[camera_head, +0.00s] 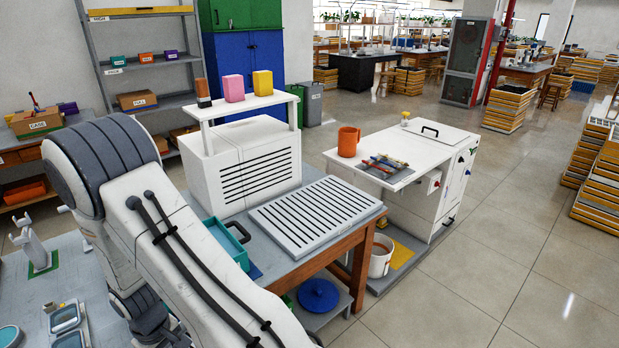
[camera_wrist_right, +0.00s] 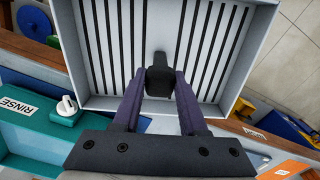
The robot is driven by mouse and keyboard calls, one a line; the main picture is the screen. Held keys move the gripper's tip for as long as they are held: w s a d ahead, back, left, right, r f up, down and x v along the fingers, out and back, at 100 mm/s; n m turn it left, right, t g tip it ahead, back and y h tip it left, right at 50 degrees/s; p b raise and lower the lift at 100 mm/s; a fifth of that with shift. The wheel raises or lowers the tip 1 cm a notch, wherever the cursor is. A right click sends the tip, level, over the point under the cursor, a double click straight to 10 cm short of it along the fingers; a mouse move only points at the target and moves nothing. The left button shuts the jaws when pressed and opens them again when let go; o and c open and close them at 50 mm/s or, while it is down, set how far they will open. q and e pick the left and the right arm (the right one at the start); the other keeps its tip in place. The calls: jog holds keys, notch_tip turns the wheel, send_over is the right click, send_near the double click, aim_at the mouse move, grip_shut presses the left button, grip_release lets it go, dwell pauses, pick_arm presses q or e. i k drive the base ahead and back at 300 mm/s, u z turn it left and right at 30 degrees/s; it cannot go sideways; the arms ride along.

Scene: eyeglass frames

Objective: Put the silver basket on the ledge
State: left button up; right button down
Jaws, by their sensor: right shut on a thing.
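In the right wrist view a pale silver basket (camera_wrist_right: 252,62) with a slotted floor and raised sides fills the upper middle. My right gripper (camera_wrist_right: 158,85) is shut on the basket's black handle (camera_wrist_right: 158,60). I cannot see whether the basket's underside touches anything. In the head view I cannot pick out the held basket or either gripper; a white arm of mine covers the lower left. No ledge is labelled. A flat slotted panel (camera_head: 315,215) lies on the table beside a white vented box (camera_head: 240,165), which carries a raised white shelf (camera_head: 245,104).
Three coloured blocks (camera_head: 234,88) stand on the shelf. A teal basket (camera_head: 230,243) with a dark handle is beside my arm. A white cabinet (camera_head: 425,185) bears an orange mug (camera_head: 348,141) and tools. In the wrist view a teal unit (camera_wrist_right: 40,125) labelled RINSE borders the basket.

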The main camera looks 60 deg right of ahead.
aim_at(419, 156)
jog(key=z, duration=2.15)
jog(key=i, duration=1.5)
jog(key=z, duration=0.05)
jog(key=k, duration=0.7)
jog(key=z, duration=0.9)
jog(key=k, duration=0.8)
jog(key=z, duration=0.6)
